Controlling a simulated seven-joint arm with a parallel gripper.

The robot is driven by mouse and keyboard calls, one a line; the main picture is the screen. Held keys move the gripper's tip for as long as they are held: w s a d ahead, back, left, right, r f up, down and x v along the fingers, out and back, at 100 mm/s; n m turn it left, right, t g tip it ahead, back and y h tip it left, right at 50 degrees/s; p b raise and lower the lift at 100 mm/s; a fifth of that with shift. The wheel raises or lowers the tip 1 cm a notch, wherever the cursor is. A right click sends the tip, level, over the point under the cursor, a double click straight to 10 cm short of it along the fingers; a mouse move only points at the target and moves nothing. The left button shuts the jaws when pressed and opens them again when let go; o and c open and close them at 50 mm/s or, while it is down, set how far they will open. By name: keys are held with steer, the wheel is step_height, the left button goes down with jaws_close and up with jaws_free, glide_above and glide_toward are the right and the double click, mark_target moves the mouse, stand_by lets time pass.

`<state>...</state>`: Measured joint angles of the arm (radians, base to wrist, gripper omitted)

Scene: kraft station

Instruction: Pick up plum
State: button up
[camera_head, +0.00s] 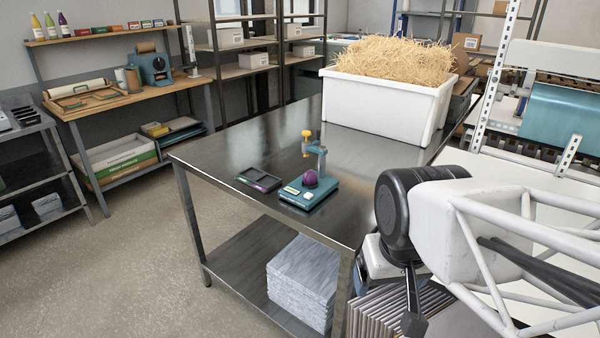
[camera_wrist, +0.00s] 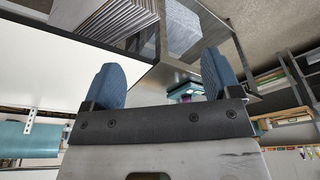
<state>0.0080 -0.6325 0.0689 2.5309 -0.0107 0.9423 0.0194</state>
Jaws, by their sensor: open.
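A round purple plum (camera_head: 310,178) sits on the teal base of a small stand (camera_head: 301,197) on the dark metal table (camera_head: 235,136). In the wrist view, the teal stand (camera_wrist: 187,88) shows small and far off beyond my fingers, with a bit of purple (camera_wrist: 186,97) that may be the plum, partly hidden by the gripper body. My gripper (camera_wrist: 162,70) is open, its two blue fingers wide apart with nothing between them. In the head view it is low at the right, beyond the table's edge and well apart from the plum, mostly hidden by my arm.
A yellow-topped post (camera_head: 307,135) rises from the stand right beside the plum. A dark shallow tray (camera_head: 259,180) lies to its left. A white tub of straw (camera_head: 385,105) stands at the back. Grey stacked sheets (camera_head: 301,280) lie on the lower shelf. The table's left part is bare.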

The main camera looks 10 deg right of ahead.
steer(key=w+r+m, duration=0.4)
steer(key=w+m, duration=0.1)
steer(key=w, duration=1)
steer(key=m+g+h, duration=0.1)
steer(key=m+g, duration=0.2)
steer(key=m, duration=1)
glide_above(309, 172)
steer(key=f, duration=1)
steer(key=shift+s+a+f, duration=0.15)
steer(key=shift+a+f, duration=0.05)
steer(key=shift+f, duration=0.1)
steer(key=shift+w+f+h, duration=0.2)
steer(key=shift+w+h, duration=0.1)
steer(key=shift+w, duration=0.05)
steer(key=shift+d+f, duration=0.15)
steer(key=shift+f, duration=1.15)
steer(key=shift+s+d+f, duration=0.1)
steer(key=shift+f, duration=1.2)
steer(key=shift+d+f, duration=0.1)
steer(key=shift+f, duration=1.2)
